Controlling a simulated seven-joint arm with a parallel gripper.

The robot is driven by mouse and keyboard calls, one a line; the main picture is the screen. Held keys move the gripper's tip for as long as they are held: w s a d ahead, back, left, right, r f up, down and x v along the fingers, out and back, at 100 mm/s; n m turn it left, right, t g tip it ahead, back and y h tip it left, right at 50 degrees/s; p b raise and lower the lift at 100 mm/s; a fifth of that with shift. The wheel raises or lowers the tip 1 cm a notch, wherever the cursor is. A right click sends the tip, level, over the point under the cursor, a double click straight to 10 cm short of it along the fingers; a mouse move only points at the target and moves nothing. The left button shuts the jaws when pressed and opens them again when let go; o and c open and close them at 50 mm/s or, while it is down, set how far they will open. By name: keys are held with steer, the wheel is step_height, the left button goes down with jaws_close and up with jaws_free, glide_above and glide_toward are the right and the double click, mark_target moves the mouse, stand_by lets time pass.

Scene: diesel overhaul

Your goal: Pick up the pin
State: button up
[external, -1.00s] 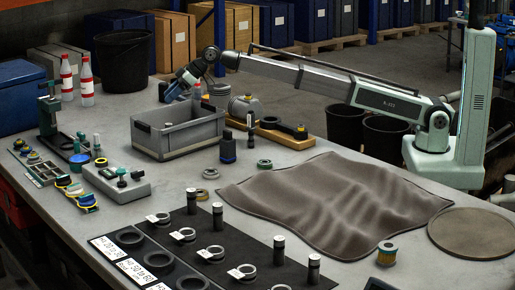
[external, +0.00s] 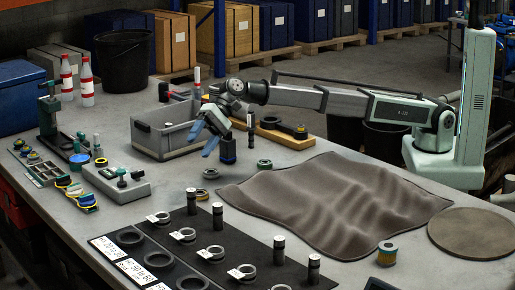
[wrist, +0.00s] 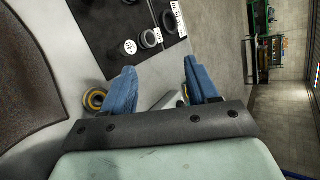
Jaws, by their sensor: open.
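Several dark upright cylinders with pale bands, which look like pins, stand along the black mat; one pin (external: 191,201) is at the mat's far end, with another pin (external: 217,216) to its right. Two more pins (external: 279,250) (external: 314,268) stand nearer the front. I cannot tell which one the task means. My gripper (external: 203,139) is open and empty, its blue fingers angled down above the table beside the grey crate, well apart from the pins. In the wrist view, my gripper's fingers (wrist: 159,68) are spread with no pin between them.
The black mat (external: 205,268) also holds several rings. A wrinkled brown cloth (external: 335,205) covers the table's right side.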

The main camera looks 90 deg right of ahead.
mark_target(279, 249)
steer(key=s+a+m+g+y, duration=0.4)
steer(key=s+a+m, duration=0.5)
steer(key=s+a, duration=1.4)
step_height(279, 249, down, 9)
steer(key=g, duration=0.1)
steer(key=shift+h, duration=0.4)
steer(key=x, duration=0.7)
steer(key=shift+a, duration=0.4)
steer(key=shift+f+x, duration=0.15)
steer(key=shift+x, duration=1.15)
steer(key=shift+f+x, duration=0.1)
steer(key=shift+x, duration=1.25)
steer(key=shift+s+d, duration=0.1)
steer(key=shift+s, duration=0.05)
jaws_close()
